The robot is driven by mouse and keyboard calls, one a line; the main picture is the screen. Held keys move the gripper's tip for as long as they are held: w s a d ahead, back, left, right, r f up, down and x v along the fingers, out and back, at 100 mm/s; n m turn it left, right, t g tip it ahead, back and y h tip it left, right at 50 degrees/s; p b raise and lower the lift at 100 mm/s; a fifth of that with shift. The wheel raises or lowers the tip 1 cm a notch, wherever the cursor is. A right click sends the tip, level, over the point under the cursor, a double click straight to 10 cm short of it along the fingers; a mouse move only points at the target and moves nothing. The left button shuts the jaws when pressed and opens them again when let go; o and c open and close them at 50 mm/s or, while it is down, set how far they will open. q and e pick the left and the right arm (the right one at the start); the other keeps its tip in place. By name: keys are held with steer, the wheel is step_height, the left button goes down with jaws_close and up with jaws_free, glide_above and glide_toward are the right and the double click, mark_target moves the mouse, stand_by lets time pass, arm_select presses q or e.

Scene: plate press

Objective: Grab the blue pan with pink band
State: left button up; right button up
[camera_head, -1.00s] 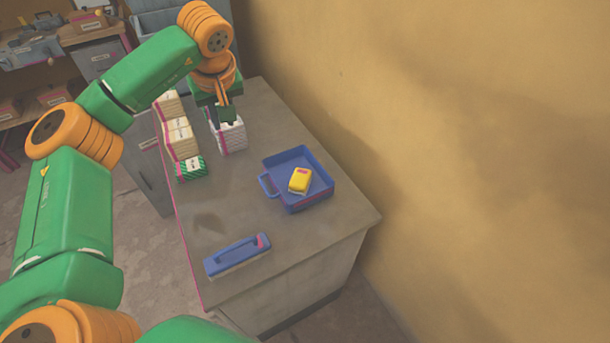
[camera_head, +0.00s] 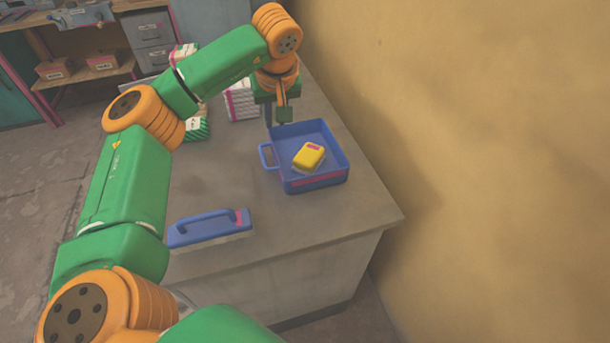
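The blue pan with a pink band (camera_head: 318,182) sits on the grey counter. It is a square tray with a loop handle (camera_head: 267,156) on its left side. A yellow block (camera_head: 309,156) with a pink patch lies inside it. My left gripper (camera_head: 277,117) points down at the pan's back left corner, just behind the rim. Whether it touches the rim, and how wide its fingers are, I cannot tell. My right gripper is out of view.
Stacked packages (camera_head: 241,103) stand behind, partly hidden by my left arm. A tan wall (camera_head: 480,130) rises close on the right. The counter (camera_head: 240,190) is bare between pan and tool.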

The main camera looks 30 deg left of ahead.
arm_select(q)
steer(key=b, duration=0.3)
glide_above(275, 152)
steer(key=s+d, duration=0.1)
steer(key=d, duration=0.1)
step_height(275, 152, down, 6)
steer(key=shift+f, duration=0.5)
steer(key=x, duration=0.5)
steer(key=shift+a+f, duration=0.3)
steer(key=shift+f, duration=0.05)
steer(key=shift+s, duration=0.1)
jaws_close()
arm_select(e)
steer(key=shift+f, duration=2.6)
arm_select(q)
steer(key=shift+r, duration=0.1)
